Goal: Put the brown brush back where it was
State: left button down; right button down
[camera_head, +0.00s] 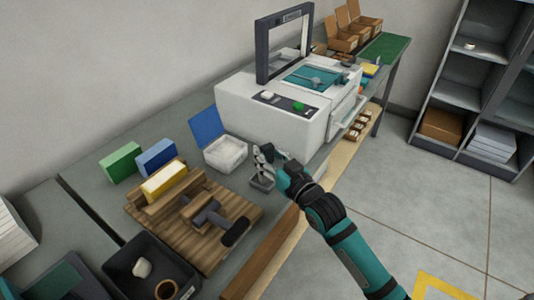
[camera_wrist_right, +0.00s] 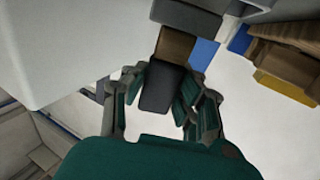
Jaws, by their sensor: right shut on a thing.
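My right gripper (camera_head: 265,156) reaches over the bench, just right of the open white box. In the right wrist view, my right gripper (camera_wrist_right: 163,98) is shut on a brush with a dark part (camera_wrist_right: 162,88) between the fingers and a brown part (camera_wrist_right: 175,46) beyond it. A small dark grey holder (camera_head: 262,184) stands right below the gripper in the head view. A dark grey block (camera_wrist_right: 187,15) lies at the brush's far end in the wrist view. I cannot tell whether the brush touches it. My left gripper is not in view.
A white machine (camera_head: 270,125) stands close behind the gripper. A white box with a blue lid (camera_head: 224,155) is left of it. A black bin (camera_head: 120,262) sits front left.

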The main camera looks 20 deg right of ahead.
jog(key=c, duration=1.1)
grip_release()
jog(key=shift+c, duration=0.2)
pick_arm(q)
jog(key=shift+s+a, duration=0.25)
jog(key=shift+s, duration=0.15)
pick_arm(e)
jog(key=shift+o, duration=0.5)
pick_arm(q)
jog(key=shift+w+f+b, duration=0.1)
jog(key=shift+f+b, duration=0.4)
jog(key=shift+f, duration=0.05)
pick_arm(e)
jog(key=v, duration=1.2)
jog(key=shift+r, duration=0.15)
